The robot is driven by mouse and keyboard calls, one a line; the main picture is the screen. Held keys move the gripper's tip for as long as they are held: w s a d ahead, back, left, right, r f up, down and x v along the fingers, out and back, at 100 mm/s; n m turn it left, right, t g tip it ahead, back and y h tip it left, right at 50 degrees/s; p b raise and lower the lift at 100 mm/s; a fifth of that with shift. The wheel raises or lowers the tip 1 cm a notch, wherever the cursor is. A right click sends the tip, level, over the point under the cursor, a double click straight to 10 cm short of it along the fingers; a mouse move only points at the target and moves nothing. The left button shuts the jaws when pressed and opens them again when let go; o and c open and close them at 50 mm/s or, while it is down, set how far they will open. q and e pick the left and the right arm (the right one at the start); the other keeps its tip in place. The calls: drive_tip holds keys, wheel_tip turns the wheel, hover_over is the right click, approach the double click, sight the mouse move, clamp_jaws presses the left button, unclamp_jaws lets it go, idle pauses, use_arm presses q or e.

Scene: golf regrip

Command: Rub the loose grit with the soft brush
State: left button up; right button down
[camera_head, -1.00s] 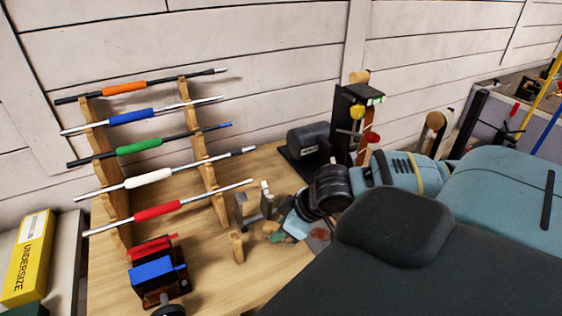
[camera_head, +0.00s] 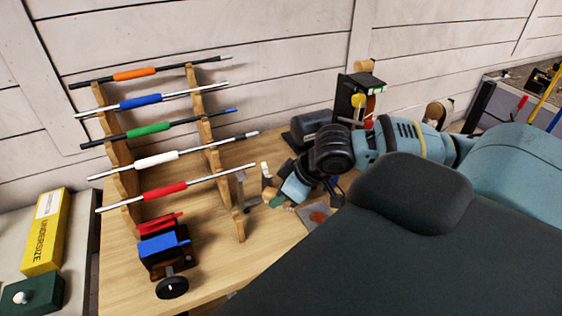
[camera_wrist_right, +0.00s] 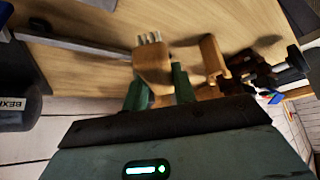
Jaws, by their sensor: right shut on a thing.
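My right gripper (camera_head: 284,200) is low over the workbench near the middle of the head view. In the right wrist view its green fingers (camera_wrist_right: 160,90) are shut on the soft brush (camera_wrist_right: 152,65), a wooden block with pale bristles at its far end. In the head view the brush is small and partly hidden by the gripper. A grey plate (camera_head: 304,222) with a reddish patch (camera_head: 319,216) lies just right of the gripper, apart from it. I cannot tell whether that patch is the loose grit. My left gripper is out of view.
A wooden rack (camera_head: 211,155) holds several shafts with coloured grips on the left. A vise (camera_head: 163,250) with red and blue parts stands in front. A dark machine (camera_head: 310,128) stands behind my wrist. Bare bench (camera_head: 222,270) lies between vise and plate.

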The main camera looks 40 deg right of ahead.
drive_tip(key=shift+r, duration=0.1)
drive_tip(key=shift+r, duration=1.45)
drive_tip(key=shift+f, duration=0.1)
